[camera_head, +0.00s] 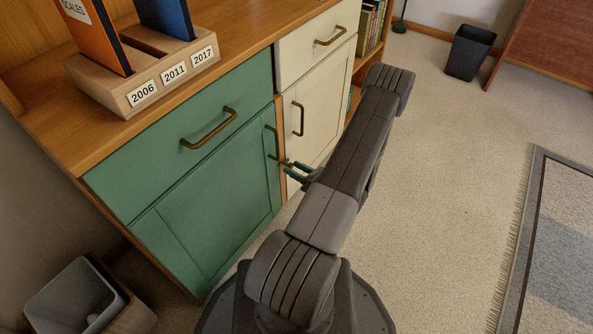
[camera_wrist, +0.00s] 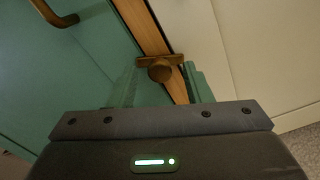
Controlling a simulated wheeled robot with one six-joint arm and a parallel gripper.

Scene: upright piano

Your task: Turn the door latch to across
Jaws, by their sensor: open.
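The door latch (camera_wrist: 160,68) is a small brown-bronze turn piece with a round knob. It sits on the wooden strip (camera_wrist: 146,28) between the green door (camera_wrist: 75,75) and the cream door (camera_wrist: 207,45). In the wrist view its bar lies roughly crosswise to the strip. My gripper (camera_wrist: 162,82) is open, with one green finger on each side of the knob; I cannot tell whether they touch it. In the head view my gripper (camera_head: 291,171) reaches the strip beside the green door's handle (camera_head: 272,142), and the latch (camera_head: 285,161) is small and partly hidden.
The cabinet has a green drawer (camera_head: 175,150) and a cream drawer (camera_head: 308,40) above the doors. A wooden holder (camera_head: 150,85) with folders stands on top. A bin (camera_head: 75,295) is at lower left, a dark bin (camera_head: 470,52) farther back.

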